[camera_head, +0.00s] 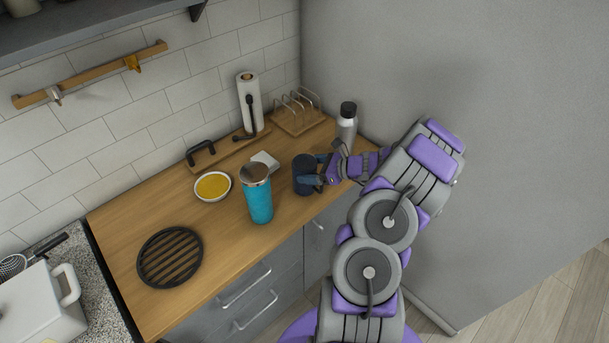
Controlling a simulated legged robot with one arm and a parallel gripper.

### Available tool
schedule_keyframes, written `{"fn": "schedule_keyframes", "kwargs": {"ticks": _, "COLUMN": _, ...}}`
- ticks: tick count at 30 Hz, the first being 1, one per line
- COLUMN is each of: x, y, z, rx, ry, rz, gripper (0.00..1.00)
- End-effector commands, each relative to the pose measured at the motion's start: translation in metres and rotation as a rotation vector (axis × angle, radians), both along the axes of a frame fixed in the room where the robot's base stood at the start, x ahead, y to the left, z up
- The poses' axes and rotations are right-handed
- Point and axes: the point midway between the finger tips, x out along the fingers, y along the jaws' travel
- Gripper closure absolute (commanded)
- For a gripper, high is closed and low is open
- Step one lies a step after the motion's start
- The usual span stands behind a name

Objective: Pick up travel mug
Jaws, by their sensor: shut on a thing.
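A dark blue mug (303,176) stands upright at the front right part of the wooden counter. My gripper (318,170) is at its right side, shut on it; the fingers hide part of that side. The mug appears to be on the counter or very close to it; I cannot tell which. A tall teal tumbler (260,203) with a brownish-grey top stands upright to its left, near the front edge, apart from my gripper.
A white bottle with a black cap (346,125) stands close behind my gripper. The counter (215,235) also holds a yellow-filled bowl (213,186), black round trivet (170,257), paper roll (250,102) and toast rack (297,110). A grey wall (480,130) bounds the right.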

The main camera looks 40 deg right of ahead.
Motion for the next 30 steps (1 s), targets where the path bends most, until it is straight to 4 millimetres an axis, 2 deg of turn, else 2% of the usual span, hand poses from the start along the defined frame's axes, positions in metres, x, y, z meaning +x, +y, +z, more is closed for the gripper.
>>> {"fn": "schedule_keyframes", "kwargs": {"ticks": 1, "x": 0.0, "y": -0.001, "z": -0.001, "rx": -0.001, "ry": 0.002, "rz": -0.001, "gripper": 0.5}}
{"fn": "schedule_keyframes", "kwargs": {"ticks": 4, "x": 0.0, "y": -0.001, "z": -0.001, "rx": -0.001, "ry": 0.002, "rz": -0.001, "gripper": 0.59}}
{"fn": "schedule_keyframes", "kwargs": {"ticks": 12, "x": 0.0, "y": -0.001, "z": 0.0, "rx": -0.001, "ry": 0.003, "rz": -0.002, "gripper": 0.59}}
{"fn": "schedule_keyframes", "kwargs": {"ticks": 17, "x": 0.0, "y": -0.001, "z": 0.01, "rx": -0.003, "ry": -0.001, "rz": -0.002, "gripper": 0.59}}
{"fn": "schedule_keyframes", "kwargs": {"ticks": 23, "x": 0.0, "y": 0.0, "z": 0.042, "rx": -0.005, "ry": -0.002, "rz": -0.001, "gripper": 0.59}}
{"fn": "schedule_keyframes", "kwargs": {"ticks": 30, "x": 0.0, "y": 0.001, "z": 0.108, "rx": -0.008, "ry": -0.005, "rz": -0.002, "gripper": 0.59}}
